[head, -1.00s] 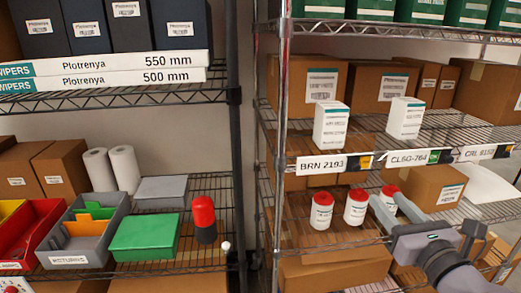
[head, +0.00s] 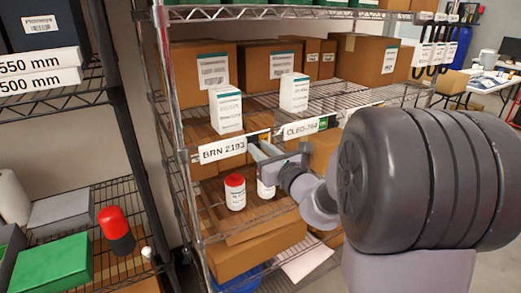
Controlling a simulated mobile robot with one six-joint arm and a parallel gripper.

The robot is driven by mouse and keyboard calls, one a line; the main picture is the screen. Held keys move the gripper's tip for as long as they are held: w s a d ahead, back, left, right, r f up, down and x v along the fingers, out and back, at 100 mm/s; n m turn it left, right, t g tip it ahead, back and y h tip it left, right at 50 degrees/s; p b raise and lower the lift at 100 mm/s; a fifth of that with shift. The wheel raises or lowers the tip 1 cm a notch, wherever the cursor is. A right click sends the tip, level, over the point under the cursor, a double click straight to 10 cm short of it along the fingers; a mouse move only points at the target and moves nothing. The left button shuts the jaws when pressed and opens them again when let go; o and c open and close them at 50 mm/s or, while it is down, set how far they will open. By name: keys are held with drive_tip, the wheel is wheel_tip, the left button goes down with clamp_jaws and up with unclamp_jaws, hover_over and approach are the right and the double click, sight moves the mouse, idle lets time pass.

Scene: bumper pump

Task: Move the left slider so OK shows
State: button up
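The left label holder, marked BRN 2193 (head: 222,149), is on the front edge of the right rack's middle shelf. Its slider lies at its right end, largely behind my fingertips, and I cannot read what its window shows. A second label, CL60-764 (head: 301,129), is just to the right, with a small green patch (head: 323,123).
Two white boxes (head: 226,110) (head: 294,92) stand above the labels. A red-capped white jar (head: 235,192) stands below; another (head: 266,188) is partly hidden by my gripper. My dark arm covers the right side. A rack post (head: 173,110) stands left of the labels.

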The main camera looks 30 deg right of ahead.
clamp_jaws()
idle(1.1)
